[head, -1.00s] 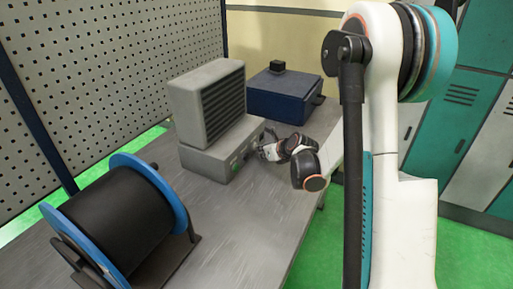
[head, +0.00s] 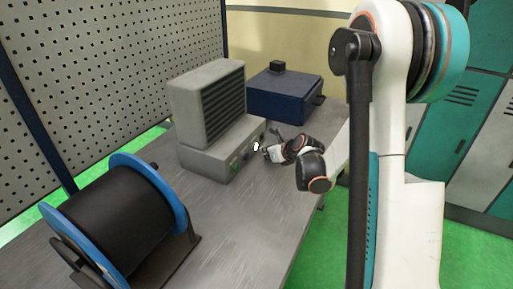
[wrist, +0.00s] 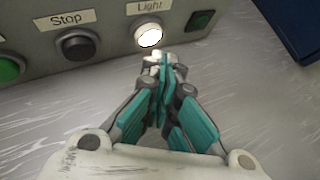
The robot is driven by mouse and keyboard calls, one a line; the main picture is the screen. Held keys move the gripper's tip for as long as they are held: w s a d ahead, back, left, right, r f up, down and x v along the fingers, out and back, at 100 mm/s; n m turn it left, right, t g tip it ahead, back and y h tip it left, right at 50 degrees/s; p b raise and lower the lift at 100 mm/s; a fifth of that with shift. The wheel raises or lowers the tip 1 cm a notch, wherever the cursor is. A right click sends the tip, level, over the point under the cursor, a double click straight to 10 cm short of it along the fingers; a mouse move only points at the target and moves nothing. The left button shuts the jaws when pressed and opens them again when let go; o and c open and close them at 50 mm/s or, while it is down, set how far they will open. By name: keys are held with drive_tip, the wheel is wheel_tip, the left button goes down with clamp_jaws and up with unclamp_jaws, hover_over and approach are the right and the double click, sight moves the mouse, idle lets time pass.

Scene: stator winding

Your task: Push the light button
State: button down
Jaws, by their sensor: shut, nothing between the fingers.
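The light button (wrist: 148,35) glows white on the front of a grey control box (wrist: 108,45), under a label reading "Light". In the head view the light button (head: 256,146) is a bright white spot on the right part of the box front. My gripper (wrist: 162,58) is shut and empty. In the wrist view its fingertips are just below the button, with a small gap showing. In the head view my gripper (head: 268,152) is just right of the button.
A blue case (head: 285,95) stands behind on the grey table (head: 235,225). A black spool with blue rims (head: 115,215) stands at front left.

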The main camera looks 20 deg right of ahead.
drive_tip(key=shift+s+d+b, duration=0.15)
drive_tip(key=shift+s+d, duration=0.8)
drive_tip(key=shift+s, duration=0.25)
drive_tip(key=shift+s+d+b, duration=0.15)
drive_tip(key=shift+s+d, duration=0.75)
drive_tip(key=shift+s, duration=0.3)
